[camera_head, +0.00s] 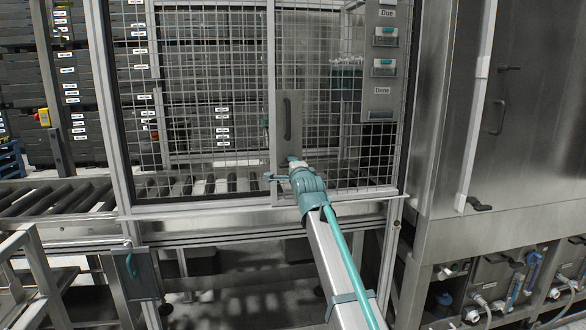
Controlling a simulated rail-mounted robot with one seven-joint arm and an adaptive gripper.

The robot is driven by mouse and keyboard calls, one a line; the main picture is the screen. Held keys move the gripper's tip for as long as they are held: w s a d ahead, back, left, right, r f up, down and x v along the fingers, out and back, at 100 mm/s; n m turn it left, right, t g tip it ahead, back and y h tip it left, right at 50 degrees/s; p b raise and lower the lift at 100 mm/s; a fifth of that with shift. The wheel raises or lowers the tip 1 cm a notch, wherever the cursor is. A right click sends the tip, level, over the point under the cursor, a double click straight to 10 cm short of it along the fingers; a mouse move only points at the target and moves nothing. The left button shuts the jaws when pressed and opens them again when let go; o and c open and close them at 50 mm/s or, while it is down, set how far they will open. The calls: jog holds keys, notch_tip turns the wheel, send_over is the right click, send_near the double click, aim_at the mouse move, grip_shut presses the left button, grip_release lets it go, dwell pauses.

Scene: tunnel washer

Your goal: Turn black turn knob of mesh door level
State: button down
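The mesh door (325,120) stands upright in its metal frame at the centre of the view. A grey metal plate (287,98) on it carries a vertical black handle (287,120). I cannot make out the black turn knob; it may be hidden behind the end of my arm. My gripper (293,161) is at the lower part of the plate, just below the black handle. My teal wrist covers most of it, so its fingers, and whether they touch anything, do not show clearly.
A panel with card holders labelled Due (386,40) and Done (380,105) hangs right of the handle. A roller conveyor (60,197) lies at left, before stacked grey crates (75,100). A steel cabinet (510,130) stands at right, with pipes below. A metal rail (250,213) runs below the door.

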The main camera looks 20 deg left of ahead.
jog(key=shift+a, duration=0.1)
dwell(0.4)
jog(key=c, duration=1.2)
grip_release()
jog(key=shift+s+a, duration=0.15)
jog(key=shift+s+d, duration=0.35)
jog(key=shift+d, duration=0.05)
jog(key=v, duration=1.1)
